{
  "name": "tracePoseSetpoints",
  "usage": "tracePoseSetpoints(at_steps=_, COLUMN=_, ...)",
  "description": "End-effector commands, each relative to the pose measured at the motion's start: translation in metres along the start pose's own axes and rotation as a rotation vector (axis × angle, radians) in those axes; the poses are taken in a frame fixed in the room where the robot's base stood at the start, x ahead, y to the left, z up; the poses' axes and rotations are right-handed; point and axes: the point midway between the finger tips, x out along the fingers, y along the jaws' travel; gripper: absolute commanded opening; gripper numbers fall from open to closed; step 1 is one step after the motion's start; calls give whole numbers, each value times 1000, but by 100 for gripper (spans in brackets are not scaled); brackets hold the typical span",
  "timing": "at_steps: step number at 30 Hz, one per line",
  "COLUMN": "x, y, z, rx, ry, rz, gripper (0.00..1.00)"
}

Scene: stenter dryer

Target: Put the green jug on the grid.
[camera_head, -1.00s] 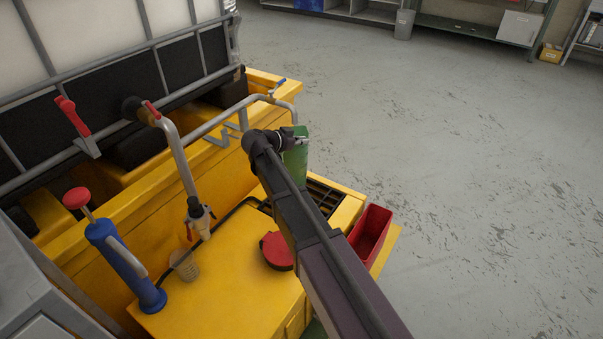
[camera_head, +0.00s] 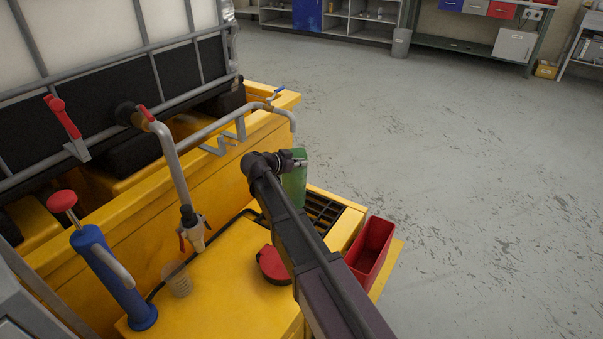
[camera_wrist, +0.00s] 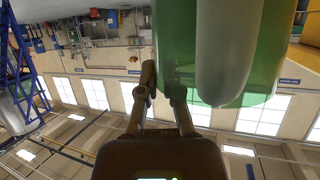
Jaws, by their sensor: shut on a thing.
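The green jug (camera_head: 294,183) is upright in the head view, in front of the far left part of the grid. My gripper (camera_head: 297,158) is shut on it near its top. The dark grid (camera_head: 323,209) is set into the yellow bench top, partly hidden by the jug and my arm. I cannot tell whether the jug's base touches it. In the wrist view the translucent green jug (camera_wrist: 175,50) fills the upper right, with a pale rounded part in front. My gripper's fingers (camera_wrist: 160,95) are close against its left side.
A red open bin (camera_head: 370,250) hangs at the bench's right edge. A red lid-like disc (camera_head: 273,266), a clear cup (camera_head: 178,279) and a blue hand pump (camera_head: 110,275) stand left of my arm. A grey pipe rail (camera_head: 225,120) runs behind the jug.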

Motion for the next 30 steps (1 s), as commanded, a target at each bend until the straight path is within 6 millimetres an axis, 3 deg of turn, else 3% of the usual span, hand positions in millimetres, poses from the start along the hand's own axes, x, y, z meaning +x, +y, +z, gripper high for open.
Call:
tracePoseSetpoints(at_steps=18, x=16, y=2, z=33, rx=1, ry=0, rz=2, gripper=0)
tracePoseSetpoints(at_steps=30, x=16, y=1, z=34, rx=1, ry=0, rz=1, gripper=0)
